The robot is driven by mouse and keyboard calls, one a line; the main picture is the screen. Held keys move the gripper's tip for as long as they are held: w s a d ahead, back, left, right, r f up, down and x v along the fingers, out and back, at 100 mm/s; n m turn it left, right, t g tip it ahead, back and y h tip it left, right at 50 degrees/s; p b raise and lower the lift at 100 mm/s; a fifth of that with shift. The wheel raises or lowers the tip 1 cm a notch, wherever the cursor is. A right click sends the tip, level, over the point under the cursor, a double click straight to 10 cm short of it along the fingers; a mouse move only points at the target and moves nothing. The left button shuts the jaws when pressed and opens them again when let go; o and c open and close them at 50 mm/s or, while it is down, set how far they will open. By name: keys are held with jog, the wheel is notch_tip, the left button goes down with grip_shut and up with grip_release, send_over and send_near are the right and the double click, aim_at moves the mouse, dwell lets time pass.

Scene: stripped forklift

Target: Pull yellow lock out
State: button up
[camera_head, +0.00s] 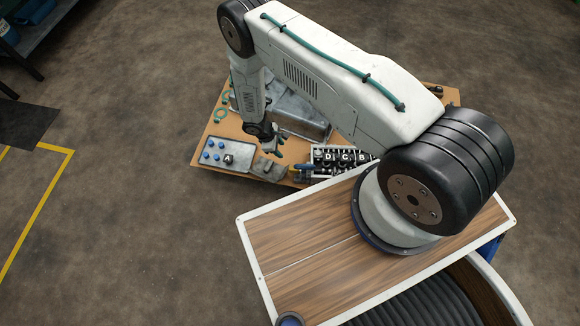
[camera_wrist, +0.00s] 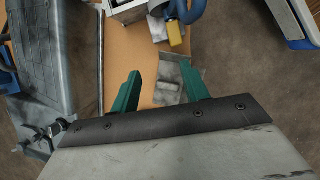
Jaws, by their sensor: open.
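The yellow lock (camera_wrist: 174,33) shows in the wrist view as a small yellow block at the top, beside a curved blue part (camera_wrist: 190,10). My gripper (camera_wrist: 163,85) is open, with its two green fingers apart and nothing between them. The lock lies beyond the fingertips in the picture, apart from them. In the head view my gripper (camera_head: 272,146) hangs over the work table (camera_head: 205,140). I cannot make out the yellow lock in the head view.
A grey metal bracket (camera_wrist: 170,80) lies on the table near my fingertips. The head view shows a grey plate with blue knobs (camera_head: 222,156), a black lettered block (camera_head: 340,158) and a large grey metal part (camera_head: 300,115).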

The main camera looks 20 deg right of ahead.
send_near(291, 168)
jog(key=f, duration=0.1)
jog(key=shift+n, duration=0.3)
jog(key=x, duration=0.8)
jog(key=shift+d+r, duration=0.1)
jog(key=shift+d, duration=0.05)
